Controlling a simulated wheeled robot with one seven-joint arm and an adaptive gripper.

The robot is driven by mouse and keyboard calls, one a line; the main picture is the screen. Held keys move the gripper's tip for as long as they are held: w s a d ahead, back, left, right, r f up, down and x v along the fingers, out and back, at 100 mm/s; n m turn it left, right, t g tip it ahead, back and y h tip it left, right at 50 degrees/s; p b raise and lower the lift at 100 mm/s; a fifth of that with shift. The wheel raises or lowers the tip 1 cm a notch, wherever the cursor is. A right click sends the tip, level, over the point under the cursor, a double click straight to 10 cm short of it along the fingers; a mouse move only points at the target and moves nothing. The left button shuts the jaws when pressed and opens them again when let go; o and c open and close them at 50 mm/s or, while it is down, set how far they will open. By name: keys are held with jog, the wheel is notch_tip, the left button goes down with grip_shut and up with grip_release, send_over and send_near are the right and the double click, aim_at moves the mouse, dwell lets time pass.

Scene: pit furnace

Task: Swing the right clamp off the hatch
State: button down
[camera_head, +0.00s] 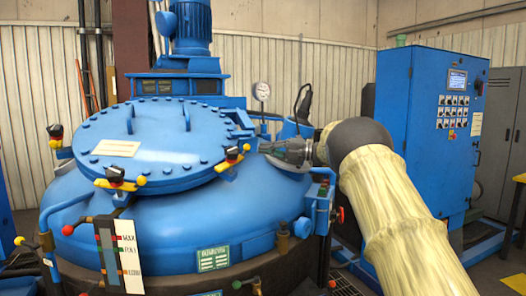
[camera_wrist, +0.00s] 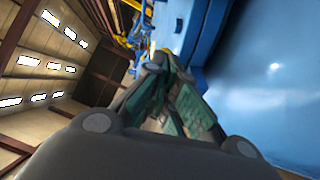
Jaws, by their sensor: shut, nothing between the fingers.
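The round blue hatch (camera_head: 150,145) with bolts around its rim is closed on top of the furnace. The right clamp (camera_head: 232,155), with a black knob and yellow ends, sits across the hatch's right rim. My gripper (camera_head: 263,147) is shut and empty just right of this clamp, reaching in from the right. Its tips are close to the clamp's right yellow end; I cannot tell if they touch. In the wrist view my gripper (camera_wrist: 160,62) shows its fingers together, with small blurred yellow parts beyond the tips.
Two other clamps stand at the hatch's front (camera_head: 118,179) and left (camera_head: 56,132). A pressure gauge (camera_head: 261,91) and a blue motor column (camera_head: 192,40) rise behind. A blue control cabinet (camera_head: 425,130) stands at right. The space above the hatch is clear.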

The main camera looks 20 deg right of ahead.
jog(key=d+r, duration=0.1)
jog(key=d, duration=0.9)
jog(key=shift+s+d+b, duration=0.2)
jog(key=shift+s+b, duration=0.25)
